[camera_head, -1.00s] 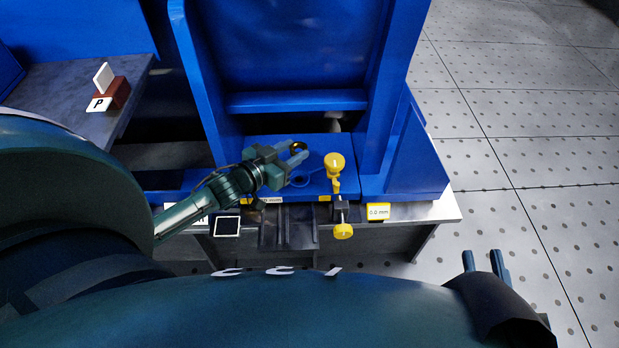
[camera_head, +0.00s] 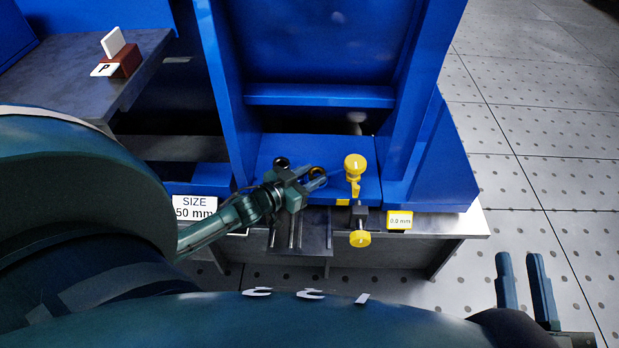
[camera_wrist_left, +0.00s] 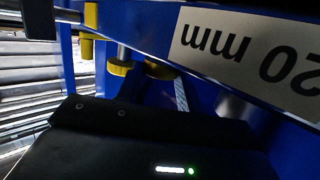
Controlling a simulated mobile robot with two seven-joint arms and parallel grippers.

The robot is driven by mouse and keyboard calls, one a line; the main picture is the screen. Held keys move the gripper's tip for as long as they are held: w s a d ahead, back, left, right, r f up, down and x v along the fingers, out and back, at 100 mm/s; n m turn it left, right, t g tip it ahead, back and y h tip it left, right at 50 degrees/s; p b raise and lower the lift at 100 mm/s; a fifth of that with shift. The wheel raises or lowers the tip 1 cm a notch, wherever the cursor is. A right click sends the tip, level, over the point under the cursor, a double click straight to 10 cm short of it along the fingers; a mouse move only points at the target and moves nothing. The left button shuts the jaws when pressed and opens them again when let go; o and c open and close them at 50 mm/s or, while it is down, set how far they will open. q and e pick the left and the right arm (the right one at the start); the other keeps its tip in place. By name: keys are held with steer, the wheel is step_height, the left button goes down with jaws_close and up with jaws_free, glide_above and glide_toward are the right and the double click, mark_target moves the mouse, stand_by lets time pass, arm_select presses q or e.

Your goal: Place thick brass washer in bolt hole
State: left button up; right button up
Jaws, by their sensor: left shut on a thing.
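My left gripper (camera_head: 318,178) is shut on the thick brass washer (camera_head: 314,171), a small brass-coloured ring at its fingertips. It holds the washer over the blue foot plate of the motor frame, left of the yellow-knobbed gauge. A dark round spot (camera_head: 281,163) on the plate, just behind the gripper, looks like a bolt hole. I cannot tell whether another hole lies under the washer, or how high the washer is. The left wrist view shows the dark gripper body (camera_wrist_left: 140,140) but not the fingertips or washer. My right gripper (camera_head: 525,282) is open and empty at lower right.
A yellow-knobbed gauge (camera_head: 355,170) stands close right of the left gripper, with a "0.0 mm" tag (camera_head: 399,221) beside it. Blue uprights (camera_head: 408,130) rise behind. A "50 mm" sign (camera_head: 195,208) is at left. The floor at right is clear.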

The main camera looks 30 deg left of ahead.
arm_select(q)
steer(key=shift+f, duration=0.3)
steer(key=shift+f+b, duration=0.1)
steer(key=shift+b, duration=0.2)
